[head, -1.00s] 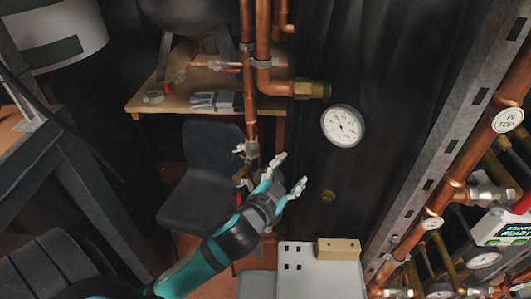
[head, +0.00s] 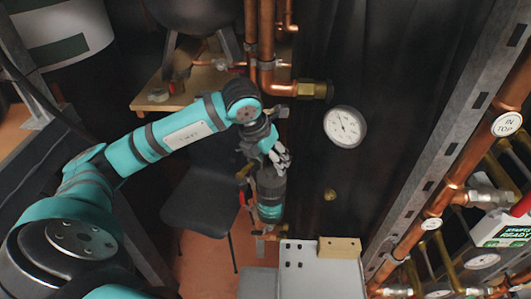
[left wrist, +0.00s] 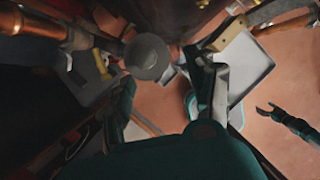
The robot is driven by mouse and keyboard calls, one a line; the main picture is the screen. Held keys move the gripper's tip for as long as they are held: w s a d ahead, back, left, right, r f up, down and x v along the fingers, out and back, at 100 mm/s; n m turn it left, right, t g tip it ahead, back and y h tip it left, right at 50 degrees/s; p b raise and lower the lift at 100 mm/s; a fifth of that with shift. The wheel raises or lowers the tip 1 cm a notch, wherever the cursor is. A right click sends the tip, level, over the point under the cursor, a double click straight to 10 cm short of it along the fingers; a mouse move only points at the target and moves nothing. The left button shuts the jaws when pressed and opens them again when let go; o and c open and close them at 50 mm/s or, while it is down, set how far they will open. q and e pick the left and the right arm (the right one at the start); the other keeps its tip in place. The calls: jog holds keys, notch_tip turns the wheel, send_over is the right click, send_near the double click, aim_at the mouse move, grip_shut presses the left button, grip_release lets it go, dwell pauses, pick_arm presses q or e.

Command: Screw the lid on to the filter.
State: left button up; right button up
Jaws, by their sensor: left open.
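The filter looks to be the dark grey cylinder (head: 270,194) with a teal band, upright beside the copper pipes in the head view. In the left wrist view a round grey top (left wrist: 148,57) shows near the open fingers; I cannot tell whether this is the lid or the filter's own top. My left gripper (head: 281,156) is open just above the cylinder, and I cannot tell whether a finger touches it. No separate lid can be made out.
Copper pipes (head: 252,100) run down close to my left gripper. A pressure gauge (head: 345,126) is on the dark wall to the right. A pale panel (head: 317,279) with a wooden block (head: 339,247) stands below. A dark chair (head: 207,192) is behind my left arm.

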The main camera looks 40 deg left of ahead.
aim_at(271, 171)
pick_arm(q)
jog(key=shift+y, duration=0.4)
jog(key=f+b, duration=0.1)
jog(key=f, duration=0.1)
jog(key=w+a+f+b, duration=0.1)
jog(key=f+b, duration=0.1)
jog(key=w+a+f+b, duration=0.1)
jog(key=f+b, duration=0.1)
jog(key=f, duration=0.1)
jog(key=shift+w, duration=0.25)
jog(key=shift+w+f+b, duration=0.3)
jog(key=shift+f+b, duration=0.2)
jog(key=shift+b, duration=0.05)
grip_shut()
jog(key=shift+a+f+m+h+b, duration=0.1)
jog(key=shift+m+h+b, duration=0.2)
jog(key=shift+m+b, duration=0.5)
jog(key=shift+m+h, duration=0.3)
jog(key=shift+m, duration=0.5)
